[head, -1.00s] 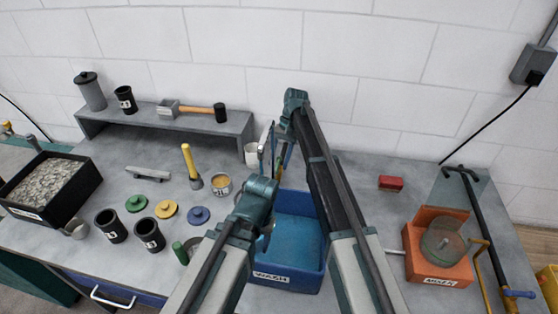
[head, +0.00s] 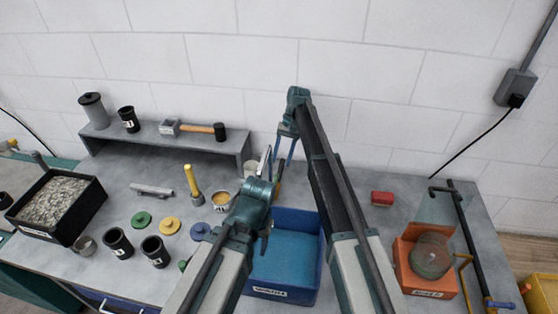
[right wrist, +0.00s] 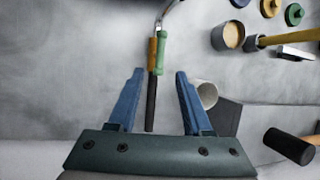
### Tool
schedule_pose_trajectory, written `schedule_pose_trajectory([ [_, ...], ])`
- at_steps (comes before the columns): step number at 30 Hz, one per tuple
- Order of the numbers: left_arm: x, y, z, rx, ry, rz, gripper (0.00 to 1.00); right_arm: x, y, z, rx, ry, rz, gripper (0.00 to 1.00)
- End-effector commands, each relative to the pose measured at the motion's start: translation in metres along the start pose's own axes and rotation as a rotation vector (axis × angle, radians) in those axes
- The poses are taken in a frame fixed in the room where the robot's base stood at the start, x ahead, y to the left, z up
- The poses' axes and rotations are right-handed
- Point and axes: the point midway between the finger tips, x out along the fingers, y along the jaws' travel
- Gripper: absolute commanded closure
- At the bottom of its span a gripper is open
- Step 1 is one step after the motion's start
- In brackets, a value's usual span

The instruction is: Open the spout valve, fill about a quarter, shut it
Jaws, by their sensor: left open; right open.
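A thin grey metal spout (head: 265,162) rises behind the blue tub labelled WASH (head: 252,292). Its curved metal also shows at the top of the right wrist view (right wrist: 172,12). Beside it is a slim handle with green (right wrist: 161,50) and orange (right wrist: 152,52) parts and a dark rod below. My right gripper (head: 284,160) is open above the tub's back edge. In the right wrist view its fingers (right wrist: 158,72) straddle the handle's line without visible contact. My left gripper (head: 265,238) is open and empty over the tub's left side; its far finger is hidden.
A pale cup (right wrist: 206,94) stands near the right gripper's finger. Black pots (head: 118,243), coloured lids (head: 169,225) and a tin (head: 221,200) stand left of the tub. A shelf (head: 165,146) holds a mallet (head: 195,130). An orange fixture (head: 425,285) stands right; bench between is mostly clear.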

Motion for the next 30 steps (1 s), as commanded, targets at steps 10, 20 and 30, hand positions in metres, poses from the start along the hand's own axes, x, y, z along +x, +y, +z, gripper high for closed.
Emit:
schedule_pose_trajectory([
  [10, -0.047, -0.004, 0.003, -0.01, 0.0, 0.002, 0.47, -0.051, -0.001, 0.001, 0.001, 0.0, 0.0, 0.5],
  [20, -0.046, -0.004, 0.003, -0.011, 0.0, 0.002, 0.47, -0.051, 0.0, 0.0, 0.0, 0.0, 0.0, 0.5],
  [30, -0.046, -0.004, 0.003, -0.011, 0.0, 0.002, 0.47, -0.051, 0.0, 0.0, 0.0, 0.0, 0.0, 0.5],
])
